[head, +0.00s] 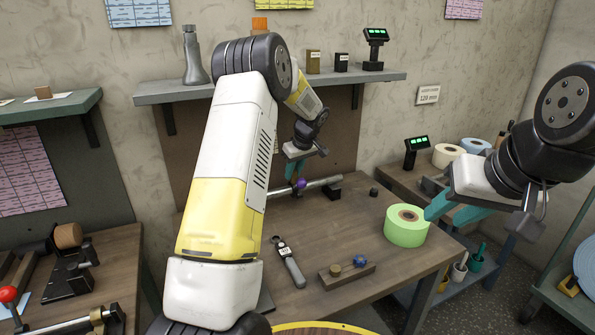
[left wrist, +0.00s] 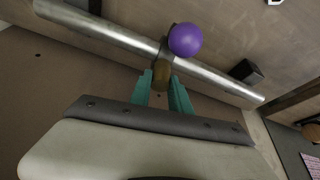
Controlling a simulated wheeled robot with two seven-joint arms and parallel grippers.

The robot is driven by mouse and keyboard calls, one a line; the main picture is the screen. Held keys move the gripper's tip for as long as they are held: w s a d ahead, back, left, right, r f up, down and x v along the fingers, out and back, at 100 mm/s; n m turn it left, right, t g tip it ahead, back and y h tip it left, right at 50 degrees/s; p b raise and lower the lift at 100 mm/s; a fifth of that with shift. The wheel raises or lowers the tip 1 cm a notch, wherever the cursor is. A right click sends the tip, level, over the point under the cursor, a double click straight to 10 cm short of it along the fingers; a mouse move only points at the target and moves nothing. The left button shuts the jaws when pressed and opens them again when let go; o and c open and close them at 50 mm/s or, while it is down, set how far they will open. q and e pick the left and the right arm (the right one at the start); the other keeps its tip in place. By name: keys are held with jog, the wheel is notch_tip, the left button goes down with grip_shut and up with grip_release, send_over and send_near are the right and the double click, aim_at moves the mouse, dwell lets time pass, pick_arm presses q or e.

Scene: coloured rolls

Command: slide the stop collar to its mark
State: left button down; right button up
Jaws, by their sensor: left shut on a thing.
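The stop collar (left wrist: 166,52) sits around a bare metal rod (left wrist: 110,38) and carries a purple ball knob (left wrist: 185,40). My left gripper (left wrist: 163,80) is shut on an ochre tab of the collar, with one teal finger on each side. In the head view, the purple knob (head: 300,184) shows on the rod (head: 322,184) just below the left fingers (head: 294,170); my arm hides the rod's left part. My right gripper (head: 448,210) is beside the green roll (head: 405,232); its finger gap is unclear. I cannot make out a mark on the rod.
A wall sign (head: 428,94) reads 120 mm. A handheld gauge (head: 290,264) and a wooden block with a blue knob (head: 346,270) lie on the table. A small dark block (head: 374,191) stands right of the rod. A shelf (head: 385,78) crosses the wall behind.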

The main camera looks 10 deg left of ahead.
pick_arm(q)
jog(key=c, duration=1.2)
grip_release()
jog(key=v, duration=0.7)
jog(key=shift+r, duration=0.35)
jog(key=shift+s+d, duration=0.1)
jog(key=shift+d, duration=0.05)
